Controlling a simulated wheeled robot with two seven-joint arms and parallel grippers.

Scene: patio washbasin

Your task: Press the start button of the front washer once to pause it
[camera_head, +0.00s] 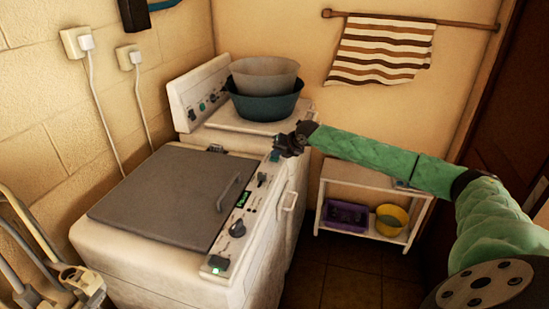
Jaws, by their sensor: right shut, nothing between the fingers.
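The front washer (110,240) is a white top loader with a closed grey lid (165,195). Its control panel (228,247) runs along the right side of the lid. The panel carries a dark knob (237,229), a lit green display (242,199), a green-lit button (217,262) at the near end and a small blue part (275,156) at the far end. I cannot tell from labels which is the start button. My right gripper (281,149) is shut and empty, just over the far end by the blue part; contact is unclear. My left gripper is not in view.
A second white machine (196,94) behind holds a teal basin (265,106) with a grey one inside. A white shelf (345,170) stands right, holding a purple basket (345,215) and yellow bucket (391,220). Pale tubular objects (75,283) stand at left.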

